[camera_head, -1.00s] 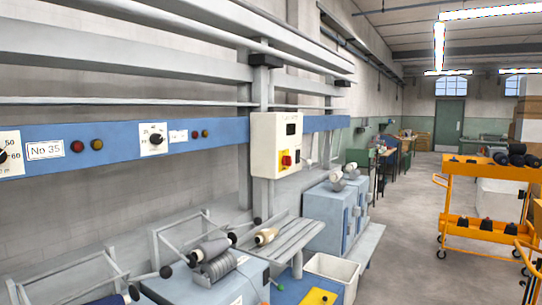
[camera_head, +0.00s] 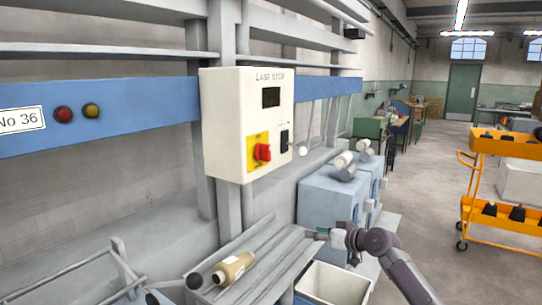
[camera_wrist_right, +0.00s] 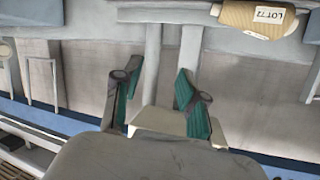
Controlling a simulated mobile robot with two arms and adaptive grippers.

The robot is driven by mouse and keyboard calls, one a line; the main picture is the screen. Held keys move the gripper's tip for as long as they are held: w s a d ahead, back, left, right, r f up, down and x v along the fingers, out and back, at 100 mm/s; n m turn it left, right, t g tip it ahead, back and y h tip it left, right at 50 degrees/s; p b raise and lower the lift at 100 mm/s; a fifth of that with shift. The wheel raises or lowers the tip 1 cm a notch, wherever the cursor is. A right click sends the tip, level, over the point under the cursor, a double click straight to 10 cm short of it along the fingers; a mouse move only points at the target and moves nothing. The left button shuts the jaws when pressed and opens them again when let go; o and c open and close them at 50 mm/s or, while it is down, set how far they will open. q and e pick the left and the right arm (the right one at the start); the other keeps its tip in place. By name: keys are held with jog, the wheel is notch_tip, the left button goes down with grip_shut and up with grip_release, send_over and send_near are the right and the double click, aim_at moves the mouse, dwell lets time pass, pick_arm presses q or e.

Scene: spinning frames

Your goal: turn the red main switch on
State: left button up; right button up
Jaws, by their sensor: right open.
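The red main switch (camera_head: 263,152) is a red knob on a yellow plate (camera_head: 251,153), low on the front of a cream box (camera_head: 222,120) labelled "LAST STOP". The box is fixed to a grey upright. My right gripper (camera_head: 322,234) is to the right of and below the switch in the head view, apart from it and empty. In the right wrist view its two green-padded fingers (camera_wrist_right: 160,92) stand apart, and a cream surface (camera_wrist_right: 172,121), probably the box, shows beyond them. The switch does not show in that view. My left gripper is not in view.
A tan yarn cone (camera_head: 233,268) lies on a grey slatted rack below the box. A white bin (camera_head: 330,285) stands under my right arm. Blue cabinets (camera_head: 325,195) are behind. An orange trolley (camera_head: 495,185) stands at right, with clear floor left of it.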

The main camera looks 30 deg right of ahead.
jog(key=s+a+r+n+t+y, duration=0.2)
jog(key=a+r+n+y, duration=0.1)
jog(key=r, duration=1.4)
jog(key=n+y, duration=0.2)
send_near(270, 152)
jog(key=p+x, duration=0.7)
jog(key=x, duration=0.1)
jog(key=shift+w+a+r+p, duration=0.15)
jog(key=shift+w+p, duration=0.15)
jog(key=shift+w, duration=0.05)
jog(key=shift+w+a, duration=0.2)
jog(key=shift+w, duration=0.3)
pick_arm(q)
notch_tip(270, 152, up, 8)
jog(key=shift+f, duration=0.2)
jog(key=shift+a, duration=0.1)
pick_arm(e)
grip_shut()
